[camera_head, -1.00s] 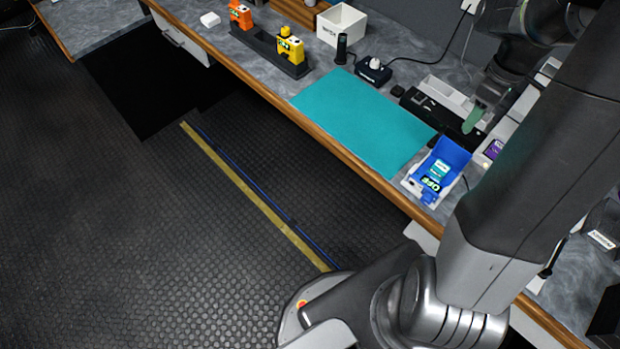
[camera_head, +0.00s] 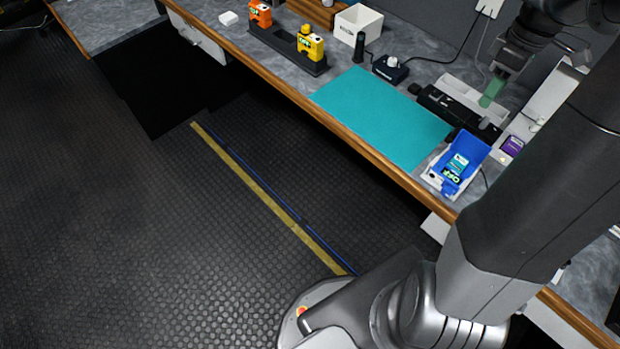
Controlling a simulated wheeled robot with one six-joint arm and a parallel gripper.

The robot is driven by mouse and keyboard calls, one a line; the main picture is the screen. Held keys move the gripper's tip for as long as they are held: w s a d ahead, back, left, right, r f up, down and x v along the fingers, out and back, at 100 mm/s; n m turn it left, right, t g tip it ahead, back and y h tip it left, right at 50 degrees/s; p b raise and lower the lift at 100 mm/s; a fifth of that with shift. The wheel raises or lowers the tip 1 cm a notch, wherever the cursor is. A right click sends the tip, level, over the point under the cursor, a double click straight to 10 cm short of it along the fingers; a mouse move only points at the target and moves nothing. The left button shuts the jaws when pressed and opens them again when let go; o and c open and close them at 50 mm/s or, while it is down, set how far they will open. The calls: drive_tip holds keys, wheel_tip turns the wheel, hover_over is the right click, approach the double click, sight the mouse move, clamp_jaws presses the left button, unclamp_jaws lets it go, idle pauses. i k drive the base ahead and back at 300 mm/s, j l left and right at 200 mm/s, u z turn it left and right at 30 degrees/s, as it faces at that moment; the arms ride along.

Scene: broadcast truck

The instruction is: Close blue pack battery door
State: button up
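The blue pack (camera_head: 441,183) lies in a white holder near the front edge of the bench, right of the teal mat. Its blue battery door (camera_head: 471,148) stands open, tilted up on the far side. A teal label and a dark label with green print show inside. My gripper (camera_head: 491,93) is above and behind the pack, apart from it, over the back of the bench. Its green fingertips show as one narrow shape, so any gap between them cannot be made out.
The teal mat (camera_head: 380,115) is clear. A black bar-shaped device (camera_head: 450,108) lies behind it. A purple-labelled item (camera_head: 513,146) stands right of the pack. Orange (camera_head: 259,14) and yellow (camera_head: 310,44) packs stand in a dark rack at the left, beside a white bin (camera_head: 358,24).

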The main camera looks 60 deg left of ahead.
sight(474, 146)
drive_tip(key=k+j+u, duration=0.2)
drive_tip(key=k, duration=1)
drive_tip(key=i+j+z, duration=0.4)
drive_tip(key=i, duration=0.2)
drive_tip(key=i+j+z, duration=0.45)
drive_tip(key=i, duration=0.1)
